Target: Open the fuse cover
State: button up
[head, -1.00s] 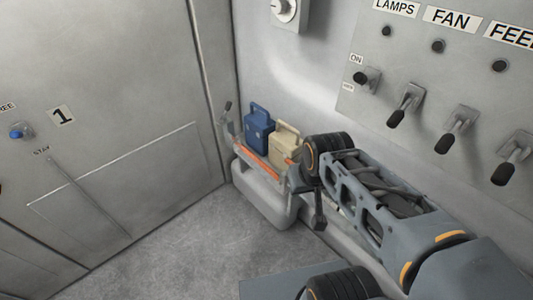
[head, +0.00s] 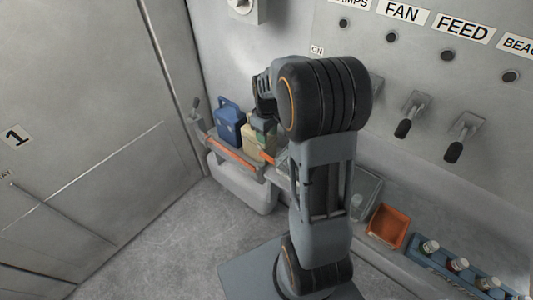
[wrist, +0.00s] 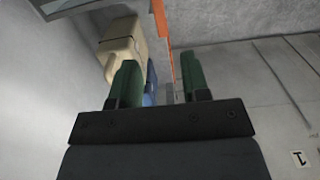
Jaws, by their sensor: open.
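My gripper (wrist: 159,82) is open, with two green fingers and nothing between them in the wrist view. In the head view my gripper (head: 264,137) is partly hidden by my arm and shows in front of the beige can (head: 256,142). A clear, glassy panel (head: 366,190) stands just right of my arm, partly hidden by it. I cannot tell whether this panel is the fuse cover. No other thing is clearly a fuse cover.
A blue can (head: 229,124) stands beside the beige one on a shelf with an orange rail (head: 232,153). An orange bin (head: 388,226) and a blue rack of bottles (head: 436,261) lie right. Switches (head: 412,112) line the wall. The floor (head: 150,235) at left is clear.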

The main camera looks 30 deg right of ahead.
aim_at(267, 156)
notch_tip(267, 156, down, 11)
jog(key=shift+p, duration=0.35)
grip_shut()
dwell(0.4)
